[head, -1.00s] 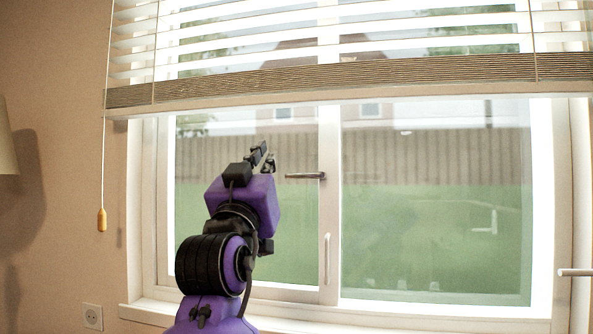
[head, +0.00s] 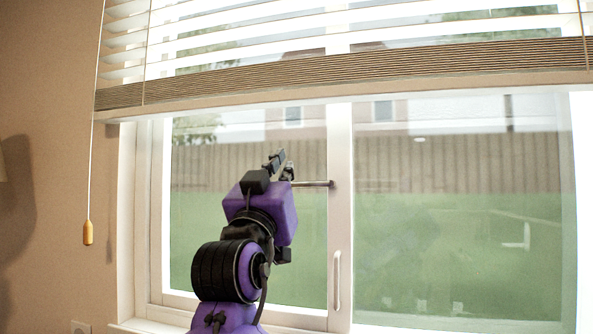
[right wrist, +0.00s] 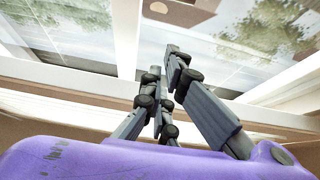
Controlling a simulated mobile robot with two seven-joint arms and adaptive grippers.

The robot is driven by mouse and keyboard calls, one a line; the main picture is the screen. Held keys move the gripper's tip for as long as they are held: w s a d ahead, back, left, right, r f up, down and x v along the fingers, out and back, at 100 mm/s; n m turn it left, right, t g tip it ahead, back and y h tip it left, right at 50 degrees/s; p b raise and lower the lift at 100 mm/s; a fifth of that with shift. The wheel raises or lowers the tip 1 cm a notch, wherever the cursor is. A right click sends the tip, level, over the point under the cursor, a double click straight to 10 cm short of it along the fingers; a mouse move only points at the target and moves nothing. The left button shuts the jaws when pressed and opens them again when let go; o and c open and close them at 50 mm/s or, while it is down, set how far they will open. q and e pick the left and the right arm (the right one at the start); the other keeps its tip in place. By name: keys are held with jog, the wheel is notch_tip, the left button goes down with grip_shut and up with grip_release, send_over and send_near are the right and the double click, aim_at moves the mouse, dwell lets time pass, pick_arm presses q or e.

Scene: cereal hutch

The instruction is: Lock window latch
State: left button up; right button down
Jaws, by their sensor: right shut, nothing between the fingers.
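The window latch (head: 316,184) is a thin dark bar, lying horizontal and pointing left from the white middle post of the window in the head view. My right gripper (head: 280,158) is in front of the left pane, just left of the latch and slightly above it. It overlaps the latch's free end in the picture; whether they touch I cannot tell. In the right wrist view my right gripper (right wrist: 165,62) has its fingers shut and empty. No latch can be made out there. My left gripper is not in view.
A white pull handle (head: 337,280) sits lower on the middle post (head: 340,230). A slatted blind (head: 350,75) hangs across the top of the window, with its cord pull (head: 87,232) at the left. Another pane (head: 460,240) fills the right side.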

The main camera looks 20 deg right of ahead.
notch_tip(320, 180, up, 5)
jog(key=p, duration=0.2)
send_over(313, 184)
jog(key=s+a, duration=0.2)
jog(key=a, duration=0.2)
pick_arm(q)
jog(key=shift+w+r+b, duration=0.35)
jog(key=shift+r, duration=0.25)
pick_arm(e)
jog(key=shift+w+f, duration=0.2)
jog(key=shift+f, duration=0.8)
jog(key=shift+w+f, duration=0.2)
jog(key=shift+f, duration=0.8)
pick_arm(q)
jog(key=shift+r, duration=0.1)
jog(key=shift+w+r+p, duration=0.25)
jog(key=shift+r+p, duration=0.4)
jog(key=shift+p, duration=0.1)
pick_arm(e)
jog(key=shift+f+n+y, duration=0.15)
jog(key=shift+n+y, duration=0.25)
jog(key=shift+n, duration=0.3)
